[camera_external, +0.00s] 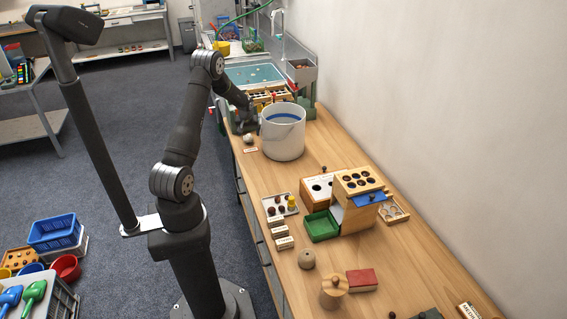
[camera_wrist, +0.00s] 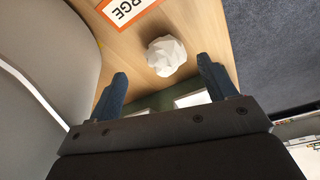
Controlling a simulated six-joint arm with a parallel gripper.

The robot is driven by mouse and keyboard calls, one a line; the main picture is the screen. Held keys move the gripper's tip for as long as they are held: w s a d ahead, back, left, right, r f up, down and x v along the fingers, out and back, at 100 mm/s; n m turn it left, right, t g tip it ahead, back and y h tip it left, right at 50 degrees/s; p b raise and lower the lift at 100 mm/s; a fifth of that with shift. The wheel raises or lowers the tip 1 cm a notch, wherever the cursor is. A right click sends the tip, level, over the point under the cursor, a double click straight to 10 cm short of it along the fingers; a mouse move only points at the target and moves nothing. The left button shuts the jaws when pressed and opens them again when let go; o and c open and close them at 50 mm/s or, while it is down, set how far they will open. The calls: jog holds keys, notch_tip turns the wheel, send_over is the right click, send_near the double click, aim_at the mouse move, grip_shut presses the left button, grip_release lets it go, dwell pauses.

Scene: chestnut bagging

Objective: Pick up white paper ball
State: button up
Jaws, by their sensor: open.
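The white paper ball (camera_wrist: 166,56) is a crumpled, faceted ball on the wooden table. In the wrist view it lies just beyond and between my two fingertips, closer to the right one. My gripper (camera_wrist: 166,82) is open, with its dark blue fingers apart and nothing between them. In the external view the ball (camera_external: 249,139) sits near the table's left edge, left of the large white pot. My gripper (camera_external: 243,124) is above and behind it there, partly merged with dark things, so its fingers are hard to make out.
The white pot (camera_external: 283,139) stands close on the right; its wall fills the left of the wrist view. An orange-edged label (camera_wrist: 125,8) lies beside the ball. The wooden table (camera_external: 262,182) ends just beyond the ball. Wooden boxes (camera_external: 352,208) stand farther along the table.

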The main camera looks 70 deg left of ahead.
aim_at(248, 135)
jog(key=shift+s+a+x, duration=0.15)
jog(key=shift+a+x, duration=0.05)
jog(key=shift+x, duration=1.1)
jog(key=shift+s+a+x, duration=0.1)
jog(key=shift+a+x, duration=0.05)
jog(key=shift+x, duration=1.2)
jog(key=shift+r, duration=0.15)
jog(key=shift+c, duration=0.5)
jog(key=c, duration=0.9)
